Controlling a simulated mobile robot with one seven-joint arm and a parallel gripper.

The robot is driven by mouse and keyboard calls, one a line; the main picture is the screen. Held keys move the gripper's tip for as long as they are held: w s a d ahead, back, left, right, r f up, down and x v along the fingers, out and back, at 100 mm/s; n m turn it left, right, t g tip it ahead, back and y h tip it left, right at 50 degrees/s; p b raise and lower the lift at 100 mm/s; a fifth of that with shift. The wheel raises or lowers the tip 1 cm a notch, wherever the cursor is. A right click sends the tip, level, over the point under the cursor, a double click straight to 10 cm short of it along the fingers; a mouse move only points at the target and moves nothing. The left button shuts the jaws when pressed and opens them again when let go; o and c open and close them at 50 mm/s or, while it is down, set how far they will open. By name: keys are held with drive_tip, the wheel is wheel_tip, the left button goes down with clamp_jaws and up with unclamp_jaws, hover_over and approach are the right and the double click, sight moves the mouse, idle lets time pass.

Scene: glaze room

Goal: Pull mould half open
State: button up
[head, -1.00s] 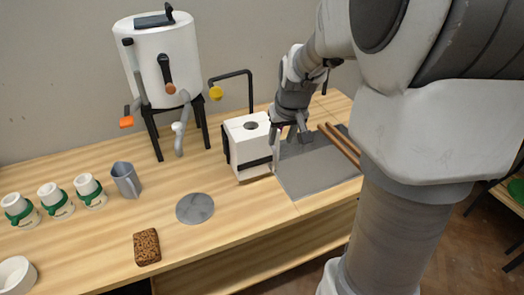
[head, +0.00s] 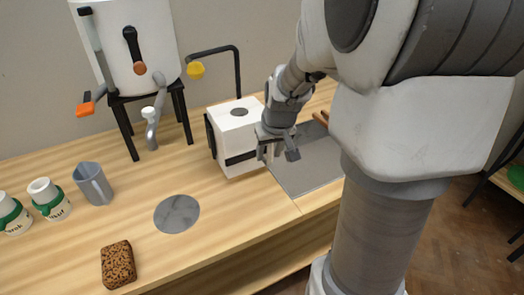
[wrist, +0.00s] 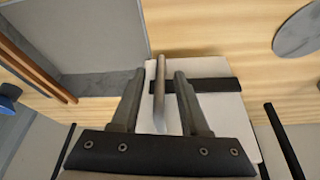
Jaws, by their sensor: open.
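The plaster mould (head: 233,144) is a white block with a dark round hole on top and a black strap around it, standing upright on the wooden bench. In the wrist view its white face (wrist: 218,112) fills the middle, with a grey bar handle (wrist: 159,88) in front. My gripper (wrist: 158,76) is open, with one finger on each side of the handle; I cannot tell if either touches it. In the head view my gripper (head: 277,152) is at the mould's right side and hides part of it. No gap between mould halves can be made out.
A grey mat (head: 308,172) lies right of the mould, with brown sticks (head: 321,118) at its back. A grey disc (head: 177,213), a sponge (head: 118,264) and a grey jug (head: 93,184) are on the left. A white tank (head: 128,50) stands on black legs behind.

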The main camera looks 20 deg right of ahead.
drive_tip(key=shift+f, duration=0.2)
clamp_jaws()
idle(1.4)
